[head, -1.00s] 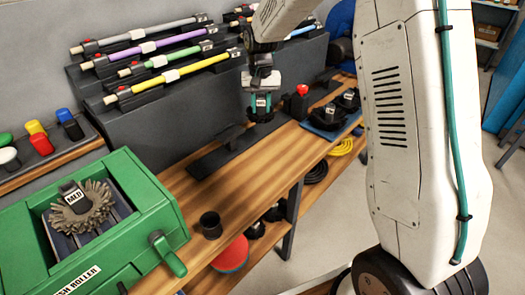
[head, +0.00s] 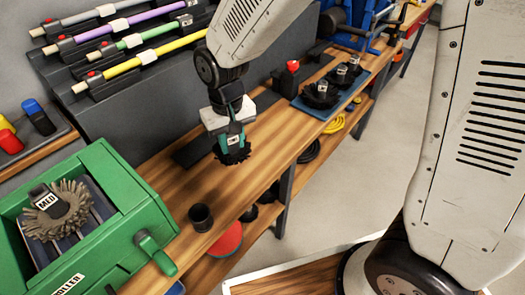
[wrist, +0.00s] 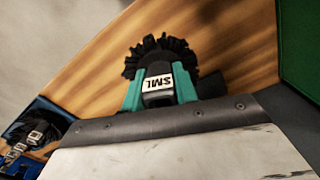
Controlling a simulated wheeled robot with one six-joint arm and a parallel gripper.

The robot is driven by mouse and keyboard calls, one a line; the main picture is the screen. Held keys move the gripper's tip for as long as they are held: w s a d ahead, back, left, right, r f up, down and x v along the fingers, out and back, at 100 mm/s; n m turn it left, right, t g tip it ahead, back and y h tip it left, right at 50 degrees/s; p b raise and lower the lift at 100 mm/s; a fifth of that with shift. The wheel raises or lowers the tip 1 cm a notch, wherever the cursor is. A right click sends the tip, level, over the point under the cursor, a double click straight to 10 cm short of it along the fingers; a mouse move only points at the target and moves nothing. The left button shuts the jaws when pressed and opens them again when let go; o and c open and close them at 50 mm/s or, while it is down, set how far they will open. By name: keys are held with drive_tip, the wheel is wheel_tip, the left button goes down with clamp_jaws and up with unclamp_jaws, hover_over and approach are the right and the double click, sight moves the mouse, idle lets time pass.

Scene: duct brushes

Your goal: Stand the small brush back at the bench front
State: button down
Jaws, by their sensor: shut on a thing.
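My gripper (head: 234,142) is shut on the small brush (head: 233,157), a round black bristle head hanging below the teal fingers. I cannot tell exactly how large the gap to the wood is, if any.
A black cup (head: 200,217) stands at the bench's front edge. The green roller machine (head: 110,185), left, holds a brush marked MED (head: 60,209). A blue tray (head: 327,107) with several black brushes lies to the right. A dark plate (head: 195,149) lies behind the gripper.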

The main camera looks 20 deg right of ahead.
sight(234, 155)
drive_tip(key=s+a+f+n, duration=0.1)
drive_tip(key=s+n, duration=0.1)
drive_tip(key=s, duration=0.6)
drive_tip(key=s+a+f+n, duration=0.2)
drive_tip(key=s, duration=0.6)
drive_tip(key=w+d, duration=0.1)
drive_tip(key=w, duration=0.4)
drive_tip(key=w+d, duration=0.1)
drive_tip(key=w, duration=0.4)
drive_tip(key=w+d+f, duration=0.1)
drive_tip(key=w, duration=0.4)
drive_tip(key=shift+f, duration=0.1)
drive_tip(key=shift+w+f, duration=0.15)
drive_tip(key=shift+f, duration=1.6)
drive_tip(key=c, duration=1.5)
unclamp_jaws()
drive_tip(key=shift+f, duration=0.2)
drive_tip(key=o, duration=0.4)
